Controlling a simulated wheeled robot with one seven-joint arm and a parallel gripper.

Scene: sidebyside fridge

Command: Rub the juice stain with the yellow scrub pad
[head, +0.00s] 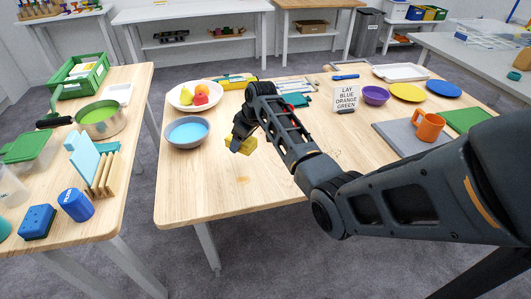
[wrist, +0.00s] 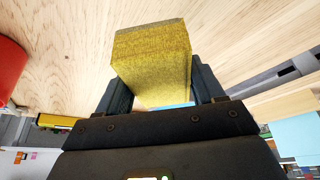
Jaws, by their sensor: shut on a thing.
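The yellow scrub pad (head: 243,146) is a thick block, held above the front left part of the middle wooden table (head: 190,200). My gripper (head: 238,137) is shut on the scrub pad. In the wrist view the pad (wrist: 152,55) sits between the two dark fingers and sticks out beyond them. A faint yellowish mark (head: 243,181) shows on the table nearer the front edge, below the pad in the head view. It may be the juice stain, but it is too faint to tell surely. The pad appears apart from the tabletop.
A grey bowl with blue inside (head: 187,132) stands left of my gripper, with a fruit bowl (head: 194,96) behind it. A small sign (head: 345,101), a purple bowl (head: 375,95) and an orange mug (head: 429,126) stand to the right. The table's front left is clear.

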